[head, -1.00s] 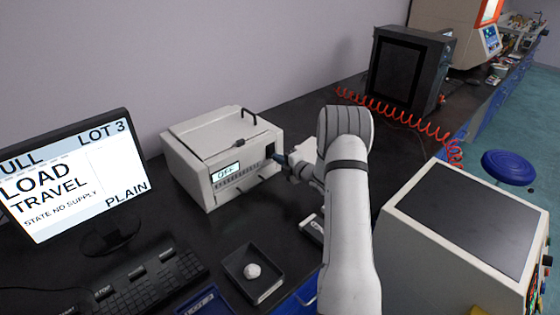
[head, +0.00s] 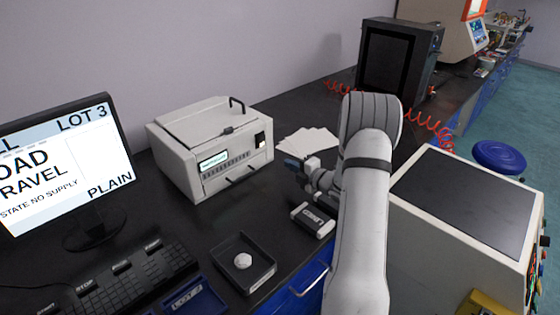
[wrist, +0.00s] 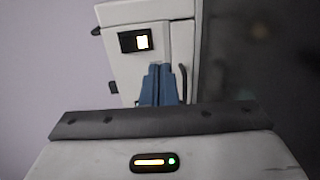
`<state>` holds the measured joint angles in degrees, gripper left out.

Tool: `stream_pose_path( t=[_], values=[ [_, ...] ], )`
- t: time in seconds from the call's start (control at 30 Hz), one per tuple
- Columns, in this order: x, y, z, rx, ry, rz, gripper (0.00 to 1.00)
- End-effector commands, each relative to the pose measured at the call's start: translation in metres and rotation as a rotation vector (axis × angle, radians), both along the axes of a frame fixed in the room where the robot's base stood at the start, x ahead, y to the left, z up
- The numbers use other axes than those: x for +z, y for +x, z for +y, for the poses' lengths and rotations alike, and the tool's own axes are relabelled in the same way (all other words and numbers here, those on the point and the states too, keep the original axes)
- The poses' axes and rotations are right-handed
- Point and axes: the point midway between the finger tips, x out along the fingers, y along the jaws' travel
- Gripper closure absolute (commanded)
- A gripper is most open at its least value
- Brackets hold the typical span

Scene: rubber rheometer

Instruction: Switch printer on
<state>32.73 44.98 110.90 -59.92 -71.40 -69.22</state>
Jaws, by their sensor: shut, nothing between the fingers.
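The printer (head: 190,165) is a white box on the dark bench, left of my arm. Its small front display (head: 213,160) is pale and lit, with no word I can read. The black rocker switch (head: 260,140) is at the right of its front; in the wrist view the switch (wrist: 135,41) shows a bright lit part on its right side. My gripper (head: 290,163) has blue fingers, shut and empty, to the right of the printer and apart from the switch. In the wrist view the shut fingers (wrist: 158,72) point towards the printer, below the switch.
White sheets (head: 308,141) lie right of the printer. A labelled grey device (head: 312,219) lies below my gripper. A black tray (head: 247,268) holds a white lump. The monitor (head: 65,165) and keyboard (head: 125,277) stand left. A red coiled hose (head: 425,122) runs behind my arm.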

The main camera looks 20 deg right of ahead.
Motion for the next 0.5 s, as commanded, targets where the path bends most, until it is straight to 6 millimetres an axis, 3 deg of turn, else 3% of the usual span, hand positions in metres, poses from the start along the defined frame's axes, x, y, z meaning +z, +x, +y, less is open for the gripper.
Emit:
stream_pose_path(
  t=[0.2, 0.5],
  values=[
    [-0.003, -0.022, -0.009, -0.001, 0.0, 0.0, 1.0],
    [-0.003, -0.025, -0.01, 0.0, 0.0, 0.0, 1.0]
  ],
)
